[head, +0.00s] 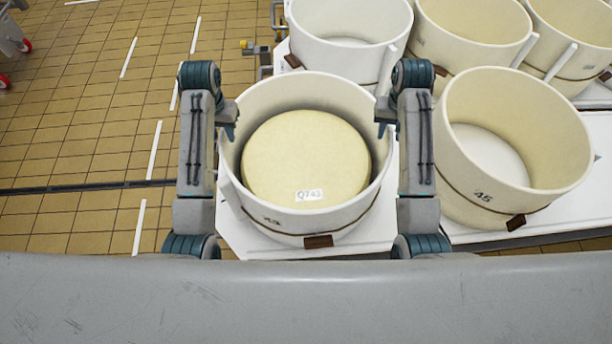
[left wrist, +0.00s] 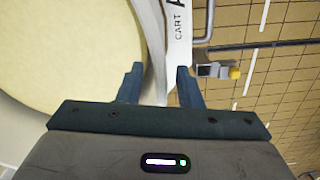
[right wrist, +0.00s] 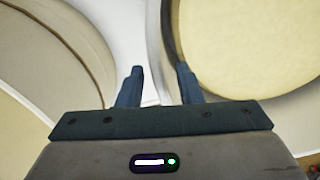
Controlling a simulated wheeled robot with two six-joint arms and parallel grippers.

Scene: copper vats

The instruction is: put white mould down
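The white mould (head: 264,213) stands upright on a white cart top, with a round pale-yellow cheese labelled Q743 (head: 306,155) inside it. A dark strap runs around the mould. My left gripper (head: 229,131) is at the mould's left rim; in the left wrist view its fingers (left wrist: 157,85) are spread, with the mould's wall running between them. My right gripper (head: 382,127) is at the right rim; in the right wrist view its fingers (right wrist: 160,85) are spread too, with the wall close to the right finger. I see no finger clamped on the wall.
An empty mould marked 45 (head: 514,125) stands close on the right. More empty moulds (head: 345,50) stand behind. The cart top (head: 247,238) shows around the mould. Tiled floor (head: 80,120) lies open on the left; a wheeled thing (head: 10,35) stands far left.

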